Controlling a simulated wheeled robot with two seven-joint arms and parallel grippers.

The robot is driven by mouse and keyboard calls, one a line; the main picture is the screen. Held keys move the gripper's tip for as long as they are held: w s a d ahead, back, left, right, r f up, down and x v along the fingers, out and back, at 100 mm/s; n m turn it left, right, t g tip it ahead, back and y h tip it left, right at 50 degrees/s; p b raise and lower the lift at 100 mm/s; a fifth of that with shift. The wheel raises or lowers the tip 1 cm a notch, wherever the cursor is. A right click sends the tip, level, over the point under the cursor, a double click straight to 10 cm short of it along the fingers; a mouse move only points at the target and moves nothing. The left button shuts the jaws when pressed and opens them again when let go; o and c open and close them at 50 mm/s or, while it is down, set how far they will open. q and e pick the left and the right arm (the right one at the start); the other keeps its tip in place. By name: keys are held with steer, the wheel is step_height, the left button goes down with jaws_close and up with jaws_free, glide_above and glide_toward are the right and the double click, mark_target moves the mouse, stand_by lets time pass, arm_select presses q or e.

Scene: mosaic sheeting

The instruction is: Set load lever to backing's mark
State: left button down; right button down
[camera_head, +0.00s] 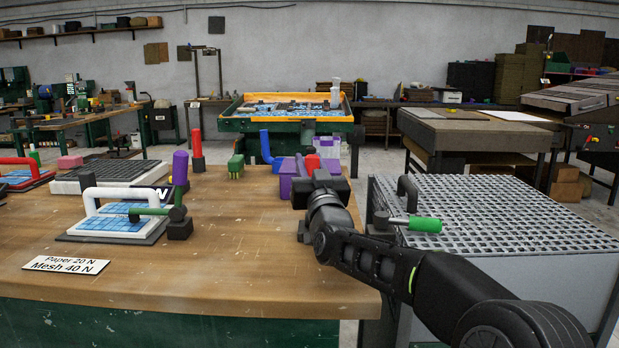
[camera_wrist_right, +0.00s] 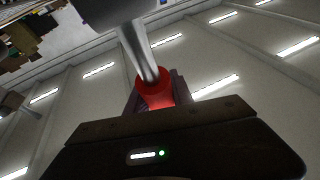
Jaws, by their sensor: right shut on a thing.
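My right gripper (camera_head: 313,172) is at the back right of the wooden bench, shut on a red handle (camera_head: 312,163). In the right wrist view the red handle (camera_wrist_right: 155,82) sits on a metal rod, between the fingers. I cannot tell what the rod is fixed to; my gripper hides it. The card (camera_head: 66,265) reads "Paper 20 N" and "Mesh 40 N". The backing's mark is not readable. My left gripper is out of view.
A purple-handled post (camera_head: 180,168) and a green-handled lever (camera_head: 150,211) stand beside the tray. A green brush (camera_head: 236,165) and a blue curved handle (camera_head: 266,148) are behind. A grey grid table (camera_head: 500,210) with a green-handled lever (camera_head: 424,224) stands right. The bench's front middle is clear.

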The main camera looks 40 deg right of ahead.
steer(key=c, duration=1.1)
jaws_free()
steer(key=shift+s+a+f, duration=0.2)
steer(key=shift+s, duration=0.25)
steer(key=s+a, duration=0.2)
steer(key=s, duration=0.4)
steer(key=s+a, duration=0.3)
steer(key=s, duration=0.3)
steer(key=shift+s+a+f, duration=0.25)
steer(key=shift+s+f, duration=0.1)
